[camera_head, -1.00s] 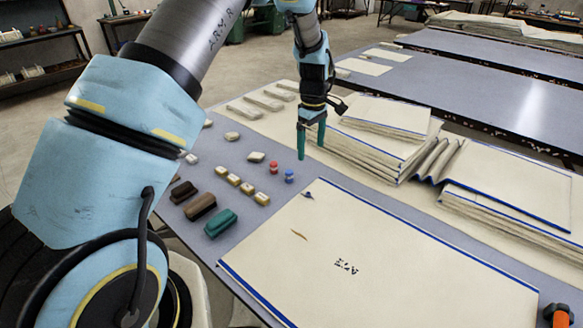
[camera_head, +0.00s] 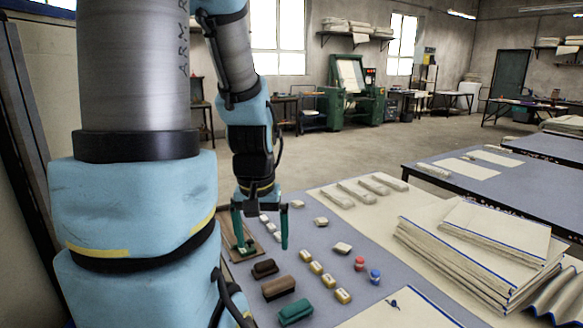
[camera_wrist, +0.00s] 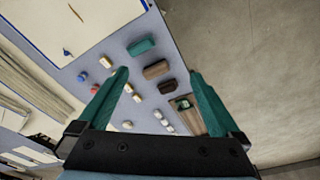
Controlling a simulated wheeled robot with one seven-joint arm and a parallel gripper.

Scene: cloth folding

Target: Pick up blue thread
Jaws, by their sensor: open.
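A small blue spool of thread (camera_head: 375,276) stands on the grey table beside a red spool (camera_head: 359,264). In the wrist view the blue spool (camera_wrist: 82,76) lies left of my fingers, near the red spool (camera_wrist: 95,88). A tiny dark-blue scrap (camera_head: 394,303) lies on the cream cloth (camera_head: 410,314); it also shows in the wrist view (camera_wrist: 67,52). My gripper (camera_head: 262,228) is open and empty, its two green fingers pointing down at the table's left side, well left of the blue spool. In the wrist view the gripper (camera_wrist: 159,80) has its fingers wide apart.
Several yellowish blocks (camera_head: 316,268) stand between my gripper and the spools. Folded cloth stacks (camera_head: 470,245) rise at right.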

